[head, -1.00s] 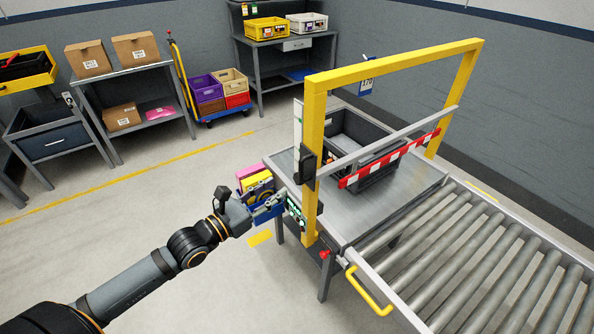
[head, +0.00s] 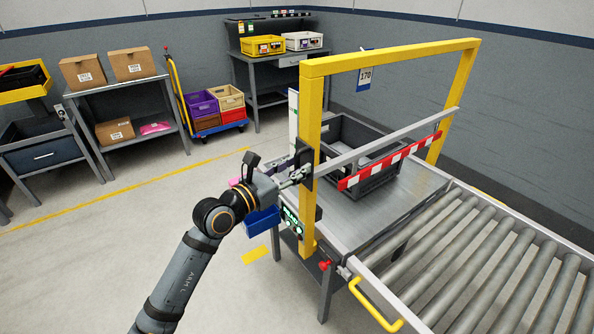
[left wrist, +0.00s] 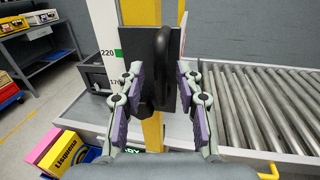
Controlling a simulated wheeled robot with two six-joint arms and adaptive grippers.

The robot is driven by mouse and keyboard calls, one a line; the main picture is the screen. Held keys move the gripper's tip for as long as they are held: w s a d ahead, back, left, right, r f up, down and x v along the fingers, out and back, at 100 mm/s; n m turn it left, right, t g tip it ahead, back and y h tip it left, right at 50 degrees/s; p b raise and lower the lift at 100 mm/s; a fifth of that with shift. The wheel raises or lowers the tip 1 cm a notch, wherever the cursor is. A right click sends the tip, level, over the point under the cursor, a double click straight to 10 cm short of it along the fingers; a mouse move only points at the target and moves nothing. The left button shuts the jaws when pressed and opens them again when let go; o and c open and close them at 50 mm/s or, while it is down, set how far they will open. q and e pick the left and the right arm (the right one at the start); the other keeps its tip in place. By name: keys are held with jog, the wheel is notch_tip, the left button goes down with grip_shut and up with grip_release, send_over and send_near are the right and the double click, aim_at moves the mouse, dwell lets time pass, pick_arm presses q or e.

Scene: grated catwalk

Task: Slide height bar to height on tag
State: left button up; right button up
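The height bar (head: 385,139) is a grey rail across the yellow gantry, with a red-and-white striped strip (head: 390,161) below it. Its black slide plate and handle sit on the left yellow post (head: 311,120); the handle (left wrist: 163,70) shows in the left wrist view. My left gripper (head: 301,174) is at this plate, its fingers apart on either side of the handle; contact is unclear. The tag (head: 365,76) on the back wall reads 170. A white scale (left wrist: 107,30) beside the post shows 220 and, lower, 170, partly covered. My right gripper is out of view.
A dark crate (head: 350,190) stands on the metal table under the gantry. A roller conveyor (head: 490,260) adjoins it at right. A blue bin (head: 262,221) hangs below my left gripper. Shelves and a cart of crates stand behind, with open floor at left.

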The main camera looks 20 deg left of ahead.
pick_arm(q)
jog(key=shift+w+d, duration=0.3)
jog(key=shift+w, duration=0.15)
grip_shut()
